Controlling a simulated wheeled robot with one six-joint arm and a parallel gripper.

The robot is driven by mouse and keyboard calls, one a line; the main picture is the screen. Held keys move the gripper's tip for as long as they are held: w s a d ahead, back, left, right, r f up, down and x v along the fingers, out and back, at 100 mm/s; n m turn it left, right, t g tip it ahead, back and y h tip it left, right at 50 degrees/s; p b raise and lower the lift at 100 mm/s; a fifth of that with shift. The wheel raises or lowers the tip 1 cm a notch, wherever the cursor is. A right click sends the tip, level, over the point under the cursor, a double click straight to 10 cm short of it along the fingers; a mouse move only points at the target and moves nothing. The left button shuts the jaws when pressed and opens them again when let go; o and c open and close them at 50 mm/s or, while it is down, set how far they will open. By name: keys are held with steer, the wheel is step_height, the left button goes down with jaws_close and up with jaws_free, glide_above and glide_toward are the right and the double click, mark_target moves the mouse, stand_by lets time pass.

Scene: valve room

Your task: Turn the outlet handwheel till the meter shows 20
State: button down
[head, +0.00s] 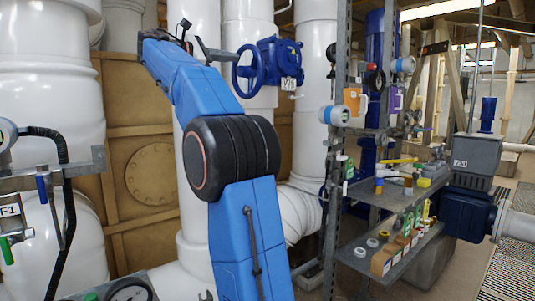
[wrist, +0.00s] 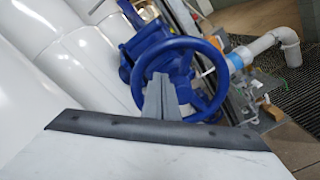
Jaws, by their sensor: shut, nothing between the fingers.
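A blue handwheel (head: 248,72) sits on a blue valve body (head: 281,60) in front of the white pipes in the head view. The wheel also shows large in the wrist view (wrist: 219,88), facing the camera. My gripper (head: 232,55) is just left of the wheel in the head view. In the wrist view, its grey fingers (wrist: 160,78) are together and empty, overlapping the wheel's opening and lower rim. I cannot tell whether they touch it. A round dial (head: 130,292) is cut off at the bottom of the head view, and its reading is not legible.
A metal rack (head: 340,120) with small instruments stands right of the wheel. Its shelves (head: 403,196) hold several small parts. Large white pipes (head: 45,90) fill the left and back. A grey motor unit (head: 476,155) stands at the right. Some floor is clear at far right.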

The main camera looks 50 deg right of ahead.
steer(key=v, duration=0.7)
steer(key=shift+a, duration=0.25)
stand_by(0.5)
steer(key=s+a+f+t+y, duration=0.2)
steer(key=s+a+f+t, duration=0.1)
steer(key=f, duration=0.6)
steer(key=s+a+f+t+y, duration=0.2)
steer(key=a+f+y, duration=0.1)
steer(key=f, duration=0.5)
steer(key=s+a+f+t+y, duration=0.2)
steer(key=s+a+f+t, duration=0.15)
steer(key=f, duration=0.55)
steer(key=s+a+f+m+y, duration=0.2)
steer(key=s+a+f, duration=0.4)
steer(key=f, duration=0.6)
steer(key=s+a+f+m+y, duration=0.2)
steer(key=s+a+f+y, duration=0.3)
steer(key=f, duration=0.7)
steer(key=s+a+f+m+y, duration=0.2)
steer(key=s+a+f+y, duration=0.1)
steer(key=s+a+f, duration=0.6)
step_height(320, 180, down, 4)
steer(key=shift+s+a+r+t, duration=0.15)
steer(key=shift+a+t, duration=0.2)
steer(key=shift+a, duration=0.65)
